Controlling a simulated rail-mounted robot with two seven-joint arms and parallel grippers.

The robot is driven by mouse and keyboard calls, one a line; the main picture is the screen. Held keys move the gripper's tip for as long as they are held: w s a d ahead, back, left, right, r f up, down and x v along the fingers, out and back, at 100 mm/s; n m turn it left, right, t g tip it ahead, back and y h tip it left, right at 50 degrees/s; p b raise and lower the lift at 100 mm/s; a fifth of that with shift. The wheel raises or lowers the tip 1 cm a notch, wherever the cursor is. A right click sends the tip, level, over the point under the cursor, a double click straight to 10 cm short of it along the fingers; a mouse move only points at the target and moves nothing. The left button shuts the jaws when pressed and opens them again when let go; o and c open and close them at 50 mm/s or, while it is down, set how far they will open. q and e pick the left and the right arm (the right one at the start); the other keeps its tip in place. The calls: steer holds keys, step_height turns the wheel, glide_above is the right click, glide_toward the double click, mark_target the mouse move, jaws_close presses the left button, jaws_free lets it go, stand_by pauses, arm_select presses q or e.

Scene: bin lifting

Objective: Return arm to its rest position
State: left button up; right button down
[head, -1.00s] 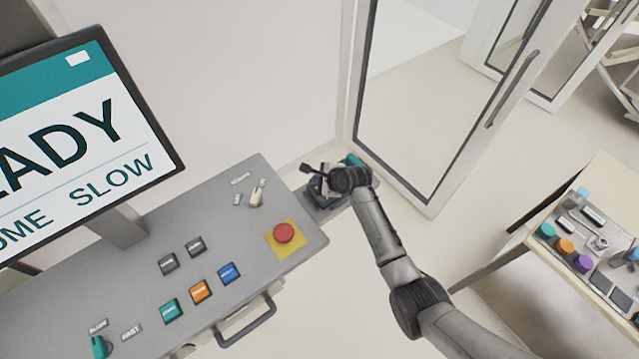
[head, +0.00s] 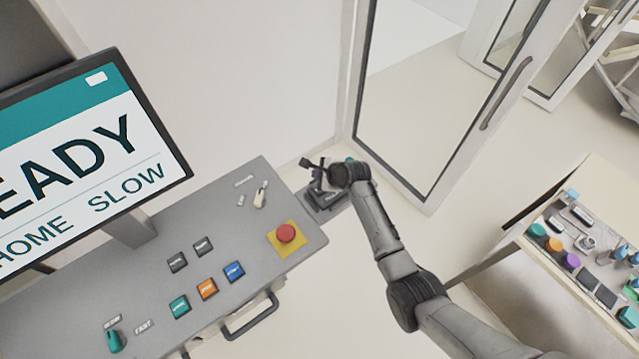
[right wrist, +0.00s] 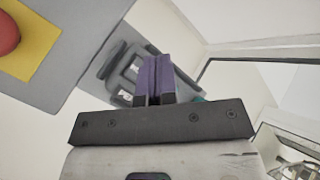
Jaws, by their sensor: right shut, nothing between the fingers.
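My right arm reaches up from the lower right in the head view. Its gripper (head: 316,165) is by the far right corner of the control console, above a dark grey device (head: 326,203) low beside the console. In the right wrist view, the purple-tipped fingers (right wrist: 154,78) are together with nothing between them. The dark device (right wrist: 125,72) lies behind the fingers and is partly hidden by them. My left gripper is not in view.
The grey console (head: 215,245) carries a red stop button (head: 286,233), several coloured buttons and a front handle (head: 250,317). A monitor (head: 85,150) stands behind it. A glass door (head: 430,90) is at the back. A table (head: 600,185) with small items is at the right.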

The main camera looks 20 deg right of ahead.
steer(key=shift+r, duration=0.1)
stand_by(0.6)
steer(key=shift+n, duration=0.6)
steer(key=n, duration=0.2)
steer(key=s+n+g, duration=0.1)
steer(key=n, duration=0.1)
steer(key=shift+f, duration=0.35)
step_height(320, 180, up, 15)
steer(key=s+d+n+t+h, duration=0.1)
steer(key=s+d+n+h, duration=0.15)
steer(key=n, duration=1.15)
steer(key=s+r+n, duration=0.3)
steer(key=s+r, duration=0.1)
steer(key=s, duration=0.2)
steer(key=s+f+g, duration=0.1)
steer(key=s+f, duration=0.4)
steer(key=s, duration=0.6)
steer(key=s+f+g+h, duration=0.1)
steer(key=s+f, duration=0.3)
steer(key=s, duration=0.8)
steer(key=s+f+n+g, duration=0.1)
steer(key=s+f, duration=0.4)
steer(key=s, duration=0.7)
steer(key=shift+f+g+h+p, duration=0.35)
steer(key=shift+g+p, duration=0.1)
steer(key=shift+g, duration=0.35)
steer(key=shift+s+d, duration=0.1)
